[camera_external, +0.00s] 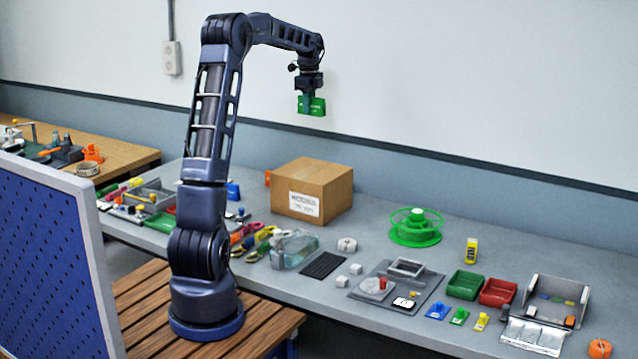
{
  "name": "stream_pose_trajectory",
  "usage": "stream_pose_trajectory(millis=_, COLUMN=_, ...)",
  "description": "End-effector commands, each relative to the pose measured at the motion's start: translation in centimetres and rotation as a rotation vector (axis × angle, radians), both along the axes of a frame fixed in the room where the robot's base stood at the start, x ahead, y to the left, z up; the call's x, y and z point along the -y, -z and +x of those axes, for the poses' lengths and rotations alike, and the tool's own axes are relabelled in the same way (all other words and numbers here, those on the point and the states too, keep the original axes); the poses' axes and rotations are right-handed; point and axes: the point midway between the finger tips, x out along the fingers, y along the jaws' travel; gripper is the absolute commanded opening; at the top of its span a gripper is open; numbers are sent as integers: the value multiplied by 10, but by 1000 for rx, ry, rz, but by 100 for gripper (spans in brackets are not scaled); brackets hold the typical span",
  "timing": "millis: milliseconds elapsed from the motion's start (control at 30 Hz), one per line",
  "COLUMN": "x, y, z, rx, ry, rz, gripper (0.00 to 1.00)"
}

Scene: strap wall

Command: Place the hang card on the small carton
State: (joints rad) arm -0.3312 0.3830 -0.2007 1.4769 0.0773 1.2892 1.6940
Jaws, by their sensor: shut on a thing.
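My gripper (307,97) points down, high above the bench and in front of the white wall. It is shut on a green hang card (317,106), which hangs from the fingers with faint light print. A brown cardboard carton (331,194) with a white label stands on the bench below. The card is well above the carton and apart from it. The carton's top looks flat, closed and bare. The fingertips are small here and partly hidden by the card.
A clear container (294,249) stands in front of the carton. A blue pegboard (50,265) fills the left foreground.

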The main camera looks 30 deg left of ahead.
Motion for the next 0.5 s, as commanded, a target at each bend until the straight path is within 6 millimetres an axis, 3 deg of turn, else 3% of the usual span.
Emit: stream_pose_trajectory(millis=500, x=0, y=108, z=-1, rx=-5, ry=0, rz=-1, gripper=0)
